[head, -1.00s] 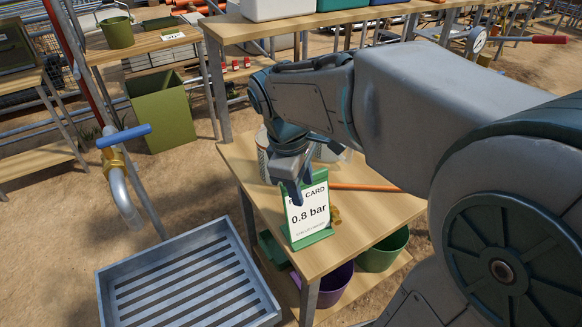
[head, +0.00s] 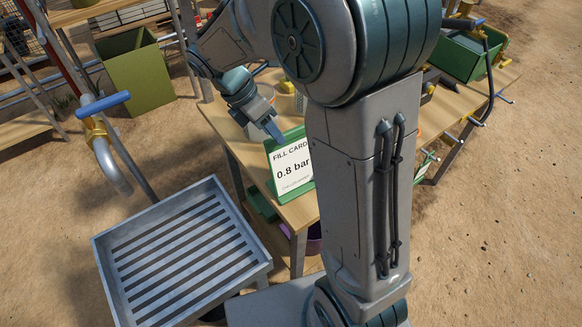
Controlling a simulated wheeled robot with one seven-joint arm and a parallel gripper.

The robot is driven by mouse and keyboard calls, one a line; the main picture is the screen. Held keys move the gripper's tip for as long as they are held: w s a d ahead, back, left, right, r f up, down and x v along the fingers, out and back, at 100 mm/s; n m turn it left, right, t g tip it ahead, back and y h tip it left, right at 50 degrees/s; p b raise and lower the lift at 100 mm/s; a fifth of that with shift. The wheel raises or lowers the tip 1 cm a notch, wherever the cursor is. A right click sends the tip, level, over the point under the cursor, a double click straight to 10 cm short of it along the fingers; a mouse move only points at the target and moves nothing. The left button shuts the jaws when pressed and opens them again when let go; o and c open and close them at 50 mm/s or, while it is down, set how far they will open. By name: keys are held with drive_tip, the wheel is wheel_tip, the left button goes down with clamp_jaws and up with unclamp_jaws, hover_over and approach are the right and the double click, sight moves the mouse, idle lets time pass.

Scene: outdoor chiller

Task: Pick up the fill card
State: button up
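The fill card (head: 291,172) is a white card reading "FILL CARD" and "0.8 bar", with green edging behind and below it. It stands tilted back near the corner of a wooden table (head: 298,213). My arm hides its right edge. My gripper (head: 274,132) points down at the card's top edge, its blue-grey finger overlapping the upper edge in the picture. I see the gripper edge-on, so I cannot tell whether it touches the card or how far its fingers are apart.
A grey slatted tray (head: 103,262) stands left of the table. Behind it is a pipe tap with a blue handle (head: 104,104). A green bin (head: 150,80) is at the back left. A bench with a green box (head: 468,58) is at the right. Sandy ground is clear at the lower right.

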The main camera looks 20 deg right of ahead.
sight(285, 145)
drive_tip(key=shift+d+p+x, duration=0.25)
drive_tip(key=shift+p+x, duration=0.1)
drive_tip(key=shift+x, duration=2.6)
drive_tip(key=shift+r, duration=0.15)
clamp_jaws()
